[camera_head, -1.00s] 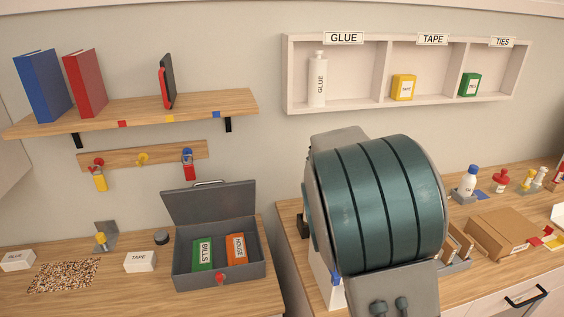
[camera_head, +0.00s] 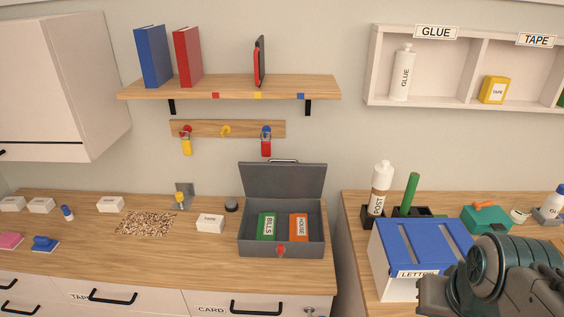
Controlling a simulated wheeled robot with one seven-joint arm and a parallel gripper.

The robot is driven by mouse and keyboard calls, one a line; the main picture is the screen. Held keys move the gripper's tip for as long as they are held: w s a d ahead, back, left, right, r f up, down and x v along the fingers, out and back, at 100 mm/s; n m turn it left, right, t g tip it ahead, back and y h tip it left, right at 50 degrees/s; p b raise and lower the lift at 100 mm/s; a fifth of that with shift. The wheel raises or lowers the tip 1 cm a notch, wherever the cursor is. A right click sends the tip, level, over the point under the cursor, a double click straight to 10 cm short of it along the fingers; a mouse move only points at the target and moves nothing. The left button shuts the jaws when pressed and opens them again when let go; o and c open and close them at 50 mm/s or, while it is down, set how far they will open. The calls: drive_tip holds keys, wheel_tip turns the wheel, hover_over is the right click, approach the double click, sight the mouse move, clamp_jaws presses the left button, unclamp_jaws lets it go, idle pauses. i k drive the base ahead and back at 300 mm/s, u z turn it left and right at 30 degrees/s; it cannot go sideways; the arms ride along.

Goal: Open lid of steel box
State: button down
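The steel box (camera_head: 250,241) is dark grey and sits at the right end of the left counter. Its lid (camera_head: 284,180) stands raised and leans back, with a handle on its top edge. Inside are a green item (camera_head: 267,226) labelled BILLS and an orange item (camera_head: 299,227) labelled HOUSE. A red knob-like piece (camera_head: 280,249) is on the box's front. My arm shows at the lower right, to the right of the box and apart from it. My gripper's fingers cannot be made out.
A white bin (camera_head: 399,284) with a blue LETTERS lid stands on the right counter, near my arm. A white box (camera_head: 210,223) is left of the steel box. A shelf (camera_head: 230,87) and hook rail (camera_head: 227,129) hang above.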

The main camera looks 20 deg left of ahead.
sight(291, 179)
drive_tip(key=z, duration=0.05)
drive_tip(key=k, duration=1.2)
drive_tip(key=u, duration=0.9)
drive_tip(key=i, duration=1.8)
drive_tip(key=z, duration=0.9)
